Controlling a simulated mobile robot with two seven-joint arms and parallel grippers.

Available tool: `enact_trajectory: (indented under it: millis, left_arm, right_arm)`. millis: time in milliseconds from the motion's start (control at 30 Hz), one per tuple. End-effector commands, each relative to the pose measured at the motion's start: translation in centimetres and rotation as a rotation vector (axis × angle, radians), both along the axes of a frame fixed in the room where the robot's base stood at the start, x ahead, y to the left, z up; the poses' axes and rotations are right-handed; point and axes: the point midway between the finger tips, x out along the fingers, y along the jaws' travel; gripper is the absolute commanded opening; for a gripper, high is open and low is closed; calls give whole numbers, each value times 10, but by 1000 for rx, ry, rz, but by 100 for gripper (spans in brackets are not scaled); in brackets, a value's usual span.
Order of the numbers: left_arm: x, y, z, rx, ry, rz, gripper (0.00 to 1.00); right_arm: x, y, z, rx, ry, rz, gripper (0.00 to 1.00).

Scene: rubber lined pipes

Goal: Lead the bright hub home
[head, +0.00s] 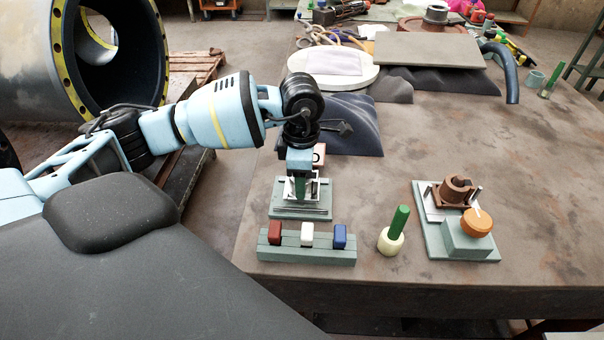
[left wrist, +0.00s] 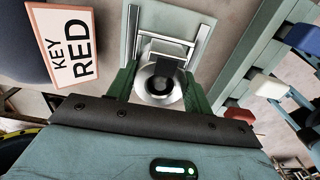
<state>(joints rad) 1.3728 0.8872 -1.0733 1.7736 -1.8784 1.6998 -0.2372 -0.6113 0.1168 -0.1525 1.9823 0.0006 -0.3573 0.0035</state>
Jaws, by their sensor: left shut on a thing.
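A shiny silver hub (left wrist: 148,92) with a dark bore sits between the green fingers of my left gripper (left wrist: 160,88) in the left wrist view. The gripper is shut on it. In the head view my left gripper (head: 300,190) points down over a small grey-green fixture (head: 300,213) at the table's left side; the hub is mostly hidden there. The fixture's pale plate and metal rails (left wrist: 176,24) show just beyond the hub in the wrist view. I cannot tell whether the hub touches the fixture. My right gripper is not in view.
A card reading KEY RED (left wrist: 72,45) lies beside the fixture. In front is a green block with red (head: 275,233), white (head: 307,234) and blue (head: 340,236) keys. Right of it stand a green peg (head: 399,222) in a cream base and a brown-ring fixture (head: 456,190) with an orange knob (head: 477,222).

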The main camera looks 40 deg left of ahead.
Motion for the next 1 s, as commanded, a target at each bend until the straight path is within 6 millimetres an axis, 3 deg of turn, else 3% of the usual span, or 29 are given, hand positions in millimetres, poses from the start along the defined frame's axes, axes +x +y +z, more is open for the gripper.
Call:
enact_trajectory:
  millis: [700, 733, 900, 1000]
  left_arm:
    - [0, 0, -14, 0, -1, 0, 11]
    - [0, 0, -14, -1, -2, 0, 52]
    - [0, 0, -14, 0, -1, 0, 74]
    - [0, 0, -14, 0, -1, 0, 76]
  right_arm:
    - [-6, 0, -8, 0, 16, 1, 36]
    - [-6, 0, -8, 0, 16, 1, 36]
    - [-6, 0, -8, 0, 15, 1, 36]
    - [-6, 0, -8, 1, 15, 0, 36]
